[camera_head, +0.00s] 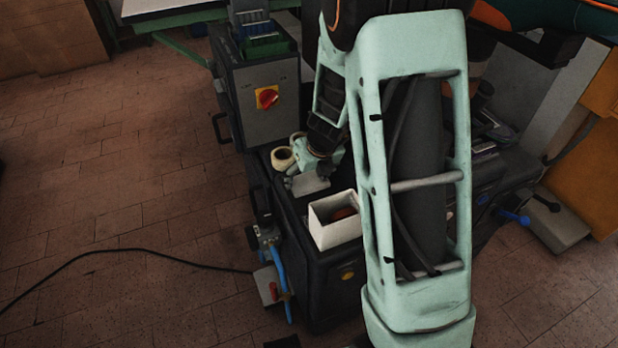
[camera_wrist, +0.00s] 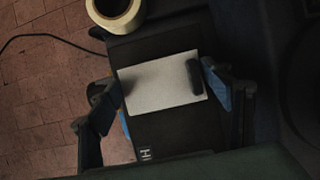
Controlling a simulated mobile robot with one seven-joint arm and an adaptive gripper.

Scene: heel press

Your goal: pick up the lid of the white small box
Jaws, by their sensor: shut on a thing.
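The lid (camera_head: 309,184) is a flat pale grey-white plate; in the wrist view the lid (camera_wrist: 158,88) spans between the two dark fingers. My gripper (camera_head: 322,172) is shut on it, with a finger at each short end; it also shows in the wrist view (camera_wrist: 158,80). The white small box (camera_head: 336,230) stands open on the dark machine top, just in front of the lid and to its right. A reddish thing lies inside the box. My arm hides what is right of the box. How far the lid is above the surface cannot be told.
Cream tape rolls (camera_head: 283,158) lie left of my gripper; one roll (camera_wrist: 115,12) shows at the top of the wrist view. A grey control box (camera_head: 262,100) with a red knob on yellow (camera_head: 267,97) rises behind. The tiled floor at left is mostly clear, with a black cable.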

